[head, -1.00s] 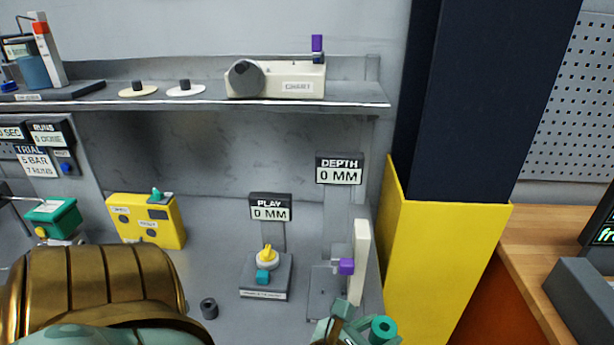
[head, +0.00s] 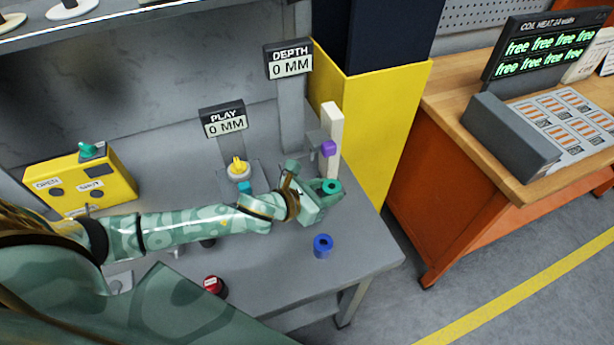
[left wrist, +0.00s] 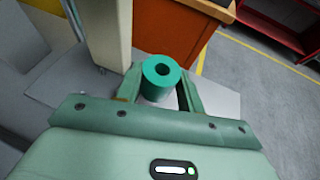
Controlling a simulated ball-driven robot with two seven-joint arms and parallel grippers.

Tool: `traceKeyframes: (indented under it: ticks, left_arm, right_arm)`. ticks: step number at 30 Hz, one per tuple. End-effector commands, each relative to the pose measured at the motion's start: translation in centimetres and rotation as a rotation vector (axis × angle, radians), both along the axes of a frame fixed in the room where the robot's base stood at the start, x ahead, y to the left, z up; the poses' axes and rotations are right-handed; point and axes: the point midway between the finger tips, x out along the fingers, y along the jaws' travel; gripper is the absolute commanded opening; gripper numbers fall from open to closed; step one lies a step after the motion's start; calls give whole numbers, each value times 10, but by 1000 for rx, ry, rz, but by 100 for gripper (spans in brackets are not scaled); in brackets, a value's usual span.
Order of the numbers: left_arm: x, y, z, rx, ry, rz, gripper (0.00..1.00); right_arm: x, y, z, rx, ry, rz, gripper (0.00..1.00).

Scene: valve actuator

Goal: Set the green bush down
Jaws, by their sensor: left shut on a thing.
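The green bush (head: 331,186) is a short teal ring with a dark bore. My left gripper (head: 322,189) is shut on it over the right end of the grey bench (head: 370,250). In the left wrist view the bush (left wrist: 160,72) sits between the two fingers (left wrist: 158,88), bore facing the camera. I cannot tell whether its underside touches the bench. A blue bush (head: 322,246) stands on the bench in front of the gripper. My right gripper is not in view.
A red part (head: 214,285) is near the front edge. Bare bench lies around the blue bush.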

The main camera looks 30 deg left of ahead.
Motion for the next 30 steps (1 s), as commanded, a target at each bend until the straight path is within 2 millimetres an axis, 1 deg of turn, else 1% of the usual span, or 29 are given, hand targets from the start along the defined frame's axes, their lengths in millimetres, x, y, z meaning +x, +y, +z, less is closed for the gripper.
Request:
traceKeyframes:
  ticks: [1,3,6,10,14,15,21,30]
  left_arm:
    - [8,14,0,5,-3,3,9]
    - [18,30,0,3,-4,3,9]
    - [29,49,0,1,-2,2,9]
    - [39,65,0,1,-1,1,9]
    - [42,71,0,-1,-1,1,9]
    - [42,72,-3,-2,0,1,9]
    - [42,71,-33,-4,3,2,9]
    - [42,72,-35,-2,-1,0,9]
  right_arm:
    - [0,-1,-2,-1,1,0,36]
    - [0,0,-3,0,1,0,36]
    - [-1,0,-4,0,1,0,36]
    - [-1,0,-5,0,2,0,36]
    - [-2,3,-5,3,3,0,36]
    - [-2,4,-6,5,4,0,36]
    - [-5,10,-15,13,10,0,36]
    - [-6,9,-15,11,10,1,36]
